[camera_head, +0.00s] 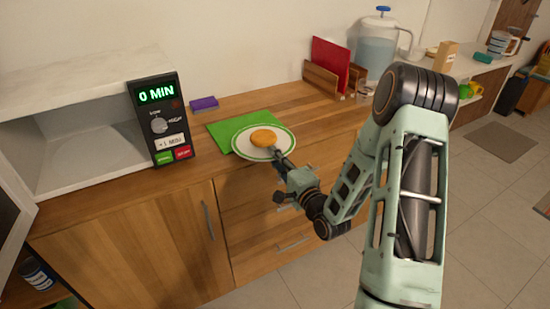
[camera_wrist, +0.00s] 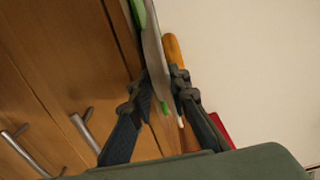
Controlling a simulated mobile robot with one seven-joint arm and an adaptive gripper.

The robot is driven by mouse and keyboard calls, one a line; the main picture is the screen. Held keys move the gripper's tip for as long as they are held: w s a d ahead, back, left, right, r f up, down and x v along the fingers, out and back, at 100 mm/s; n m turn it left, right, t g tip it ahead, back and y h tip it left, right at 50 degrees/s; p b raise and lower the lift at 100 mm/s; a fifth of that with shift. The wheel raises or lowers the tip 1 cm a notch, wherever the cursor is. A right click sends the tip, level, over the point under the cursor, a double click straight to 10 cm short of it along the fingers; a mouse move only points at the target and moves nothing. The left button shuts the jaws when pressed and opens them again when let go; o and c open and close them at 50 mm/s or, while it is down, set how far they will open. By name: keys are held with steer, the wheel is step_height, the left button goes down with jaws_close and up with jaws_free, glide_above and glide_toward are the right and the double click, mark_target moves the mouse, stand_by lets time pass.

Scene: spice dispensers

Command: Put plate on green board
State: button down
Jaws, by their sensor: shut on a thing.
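The plate (camera_head: 243,146) is white with a green rim and bears a round orange-brown food item (camera_head: 263,137). My gripper (camera_head: 280,157) is shut on the plate's near rim. In the wrist view, the plate (camera_wrist: 155,55) shows nearly edge-on between the fingers of my gripper (camera_wrist: 160,90), with the food (camera_wrist: 173,52) on it. The green board (camera_head: 223,132) lies flat on the wooden counter. The plate overlaps its right part in the head view and hides much of it. I cannot tell whether the plate touches the board.
An open microwave (camera_head: 85,135) with a control panel (camera_head: 160,120) stands left of the board. A purple block (camera_head: 203,104) lies behind the board. A wooden rack with a red board (camera_head: 330,64) and a blue-lidded jug (camera_head: 377,50) stand at the back right.

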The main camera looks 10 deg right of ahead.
steer(key=c, duration=1.8)
jaws_free()
